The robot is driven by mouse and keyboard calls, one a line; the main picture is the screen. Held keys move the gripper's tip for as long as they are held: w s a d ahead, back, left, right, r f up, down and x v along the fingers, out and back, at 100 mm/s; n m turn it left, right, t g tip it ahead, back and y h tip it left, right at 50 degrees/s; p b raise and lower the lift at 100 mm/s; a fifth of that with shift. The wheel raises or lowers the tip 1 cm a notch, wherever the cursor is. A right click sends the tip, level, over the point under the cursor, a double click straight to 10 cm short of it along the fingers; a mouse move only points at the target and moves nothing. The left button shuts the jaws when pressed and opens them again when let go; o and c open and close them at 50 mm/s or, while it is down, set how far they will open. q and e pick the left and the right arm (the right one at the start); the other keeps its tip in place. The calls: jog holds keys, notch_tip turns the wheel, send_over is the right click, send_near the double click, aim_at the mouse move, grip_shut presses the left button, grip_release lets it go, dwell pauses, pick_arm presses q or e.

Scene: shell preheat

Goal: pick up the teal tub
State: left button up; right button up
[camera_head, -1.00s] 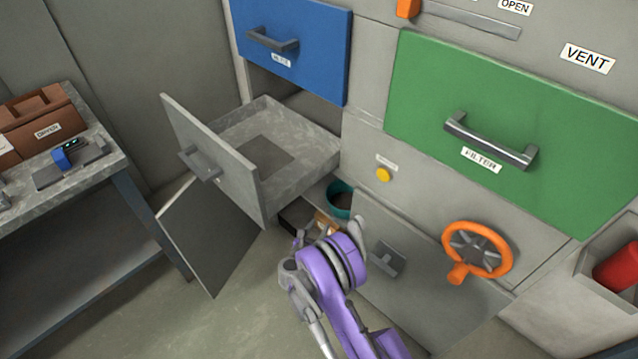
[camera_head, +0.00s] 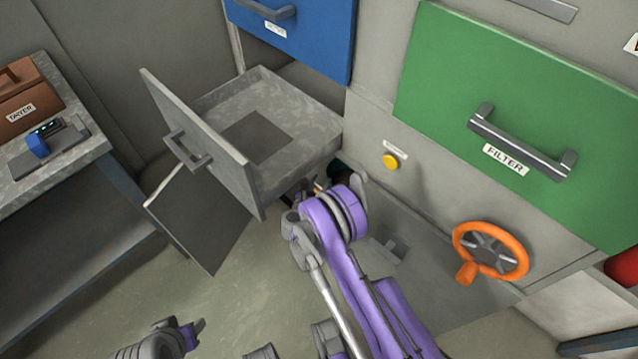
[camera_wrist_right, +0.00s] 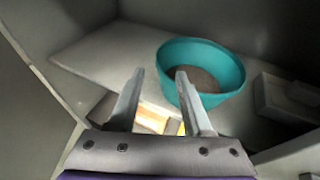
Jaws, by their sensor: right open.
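The teal tub (camera_wrist_right: 226,98) is round and open-topped, with a dark brownish inside. In the right wrist view it sits upright on a pale surface in the low compartment, right of centre. My right gripper (camera_wrist_right: 160,72) is open. Its right finger overlaps the tub's left rim in the picture; I cannot tell whether it is inside the tub or only in front. The left finger is left of the tub, with nothing held between them. In the head view my right wrist and the drawer hide nearly all of the tub, and the fingertips are hidden.
A grey drawer (camera_head: 230,102) stands pulled out above the compartment, with an open dark door panel (camera_head: 200,220) below. A green FILTER drawer (camera_head: 500,90) and an orange wheel (camera_head: 490,250) are on the right. A pale block (camera_wrist_right: 288,98) lies right of the tub.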

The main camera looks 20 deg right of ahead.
aim_at(331, 165)
jog(key=x, duration=0.9)
jog(key=shift+w+d+f+b, duration=0.15)
jog(key=shift+w+d+b, duration=0.1)
jog(key=shift+b, duration=0.15)
jog(key=shift+c, duration=0.3)
grip_shut()
jog(key=shift+s, duration=0.1)
dwell(0.6)
